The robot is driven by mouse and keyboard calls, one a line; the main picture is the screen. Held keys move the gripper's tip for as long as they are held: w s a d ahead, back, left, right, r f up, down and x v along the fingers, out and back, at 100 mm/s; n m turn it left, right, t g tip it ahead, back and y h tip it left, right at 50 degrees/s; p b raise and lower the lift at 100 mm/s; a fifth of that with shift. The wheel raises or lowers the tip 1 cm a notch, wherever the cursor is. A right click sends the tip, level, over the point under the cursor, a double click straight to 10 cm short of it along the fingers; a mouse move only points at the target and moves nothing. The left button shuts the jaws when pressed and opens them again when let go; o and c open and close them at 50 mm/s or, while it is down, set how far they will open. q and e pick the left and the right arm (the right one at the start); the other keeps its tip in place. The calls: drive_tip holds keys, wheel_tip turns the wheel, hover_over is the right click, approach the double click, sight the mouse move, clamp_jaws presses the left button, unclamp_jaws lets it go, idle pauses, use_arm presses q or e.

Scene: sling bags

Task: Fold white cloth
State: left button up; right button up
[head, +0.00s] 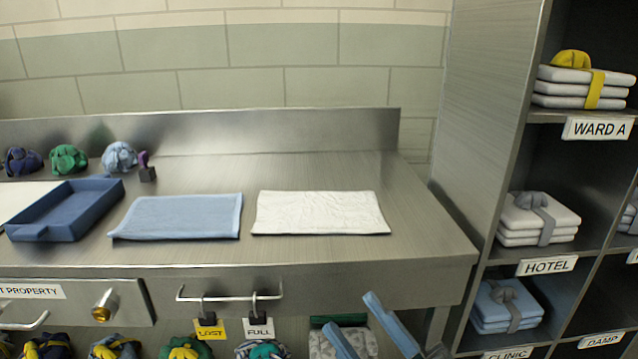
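A white cloth (318,213) lies flat and spread out on the steel counter (320,172), right of the middle, a little crumpled on its surface. My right gripper (351,312) comes in at the bottom edge, in front of the counter and below its top. Its two blue fingers are apart with nothing seen between them. It does not touch the cloth. My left gripper is out of view.
A flat blue cloth (178,216) lies left of the white one, beside a blue tray (66,222). Several bundled cloths (69,159) stand at the back left. A shelf unit (489,130) with folded, tied stacks (537,220) stands right. The counter's right end is bare.

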use_arm(q)
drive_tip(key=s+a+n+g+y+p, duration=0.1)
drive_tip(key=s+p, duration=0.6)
drive_tip(key=p, duration=0.9)
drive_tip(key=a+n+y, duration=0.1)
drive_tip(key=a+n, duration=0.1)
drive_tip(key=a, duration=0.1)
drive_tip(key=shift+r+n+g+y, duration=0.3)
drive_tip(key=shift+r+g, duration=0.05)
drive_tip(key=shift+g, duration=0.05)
use_arm(e)
drive_tip(key=s+d+f+m+g+h, duration=0.2)
drive_tip(key=f+m+h, duration=0.4)
drive_tip(key=f, duration=0.3)
drive_tip(key=s+d+f+m+g+h, duration=0.2)
drive_tip(key=d+f+m+g+h, duration=0.3)
drive_tip(key=d+f+m+h, duration=0.2)
drive_tip(key=f+m, duration=0.1)
drive_tip(key=m, duration=0.1)
drive_tip(key=shift+d+f+m+h, duration=0.3)
drive_tip(key=shift+f, duration=0.05)
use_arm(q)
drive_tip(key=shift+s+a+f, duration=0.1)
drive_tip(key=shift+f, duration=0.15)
use_arm(e)
drive_tip(key=shift+f, duration=0.25)
